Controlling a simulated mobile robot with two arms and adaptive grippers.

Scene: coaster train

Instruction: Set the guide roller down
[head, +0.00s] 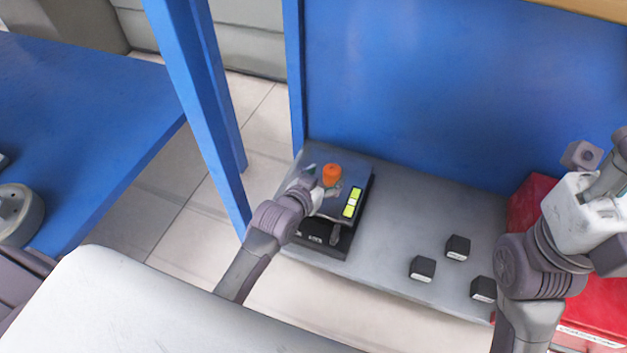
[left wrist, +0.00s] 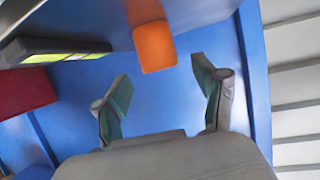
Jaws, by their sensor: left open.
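The guide roller, seen as an orange cylinder (head: 332,171), stands upright on the grey top of a dark box (head: 362,178) on the grey bench. It also shows in the left wrist view (left wrist: 154,46), clear of both fingers. My left gripper (head: 321,181) is at the roller's near side. In the left wrist view its two green-padded fingers (left wrist: 163,76) are spread wide with nothing between them. My right gripper (head: 598,157) is raised at the right edge of the head view, and its finger opening is not clear.
The box carries yellow-green panels (head: 352,203). Several small black blocks (head: 422,268) lie on the grey bench (head: 395,205). A red container (head: 530,200) is at the right. A blue wall (head: 440,90) stands behind, and a blue post (head: 205,110) stands left of the bench.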

